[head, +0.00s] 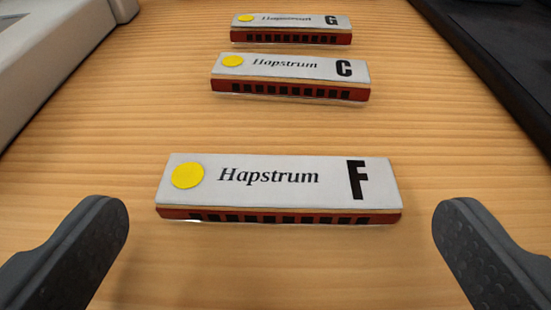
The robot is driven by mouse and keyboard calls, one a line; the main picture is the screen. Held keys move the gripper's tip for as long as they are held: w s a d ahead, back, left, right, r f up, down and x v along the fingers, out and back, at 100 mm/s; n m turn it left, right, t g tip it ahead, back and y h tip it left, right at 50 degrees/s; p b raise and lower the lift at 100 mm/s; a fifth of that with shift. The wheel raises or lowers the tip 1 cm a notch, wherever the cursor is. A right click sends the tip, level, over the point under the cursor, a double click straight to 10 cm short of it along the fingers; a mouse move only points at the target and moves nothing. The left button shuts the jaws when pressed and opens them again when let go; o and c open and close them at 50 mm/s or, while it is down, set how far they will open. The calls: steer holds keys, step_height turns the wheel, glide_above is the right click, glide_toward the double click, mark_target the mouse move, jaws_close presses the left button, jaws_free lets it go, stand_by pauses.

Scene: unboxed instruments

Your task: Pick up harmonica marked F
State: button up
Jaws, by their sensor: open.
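The harmonica marked F (278,187) lies flat on the wooden table in the head view, nearest to me. It has a silver top, a yellow dot, the word Hapstrum, a black F at the right end and a red comb with dark holes facing me. My gripper (281,218) is open and empty. One finger is left of the F harmonica and the other is right of it, each apart from it in the picture. The fingertips appear near its front edge. Their height above the table is hard to tell.
A harmonica marked C (290,77) lies behind the F one, and a harmonica marked G (291,29) lies farther back. A pale grey object (50,60) is at upper left. A black object (490,50) is at upper right. Bare wood (280,130) separates F from C.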

mark_target(278, 203)
steer(key=shift+x, duration=1.85)
steer(key=shift+s+f, duration=0.1)
steer(key=shift+s, duration=0.05)
steer(key=shift+c, duration=0.3)
steer(key=c, duration=0.6)
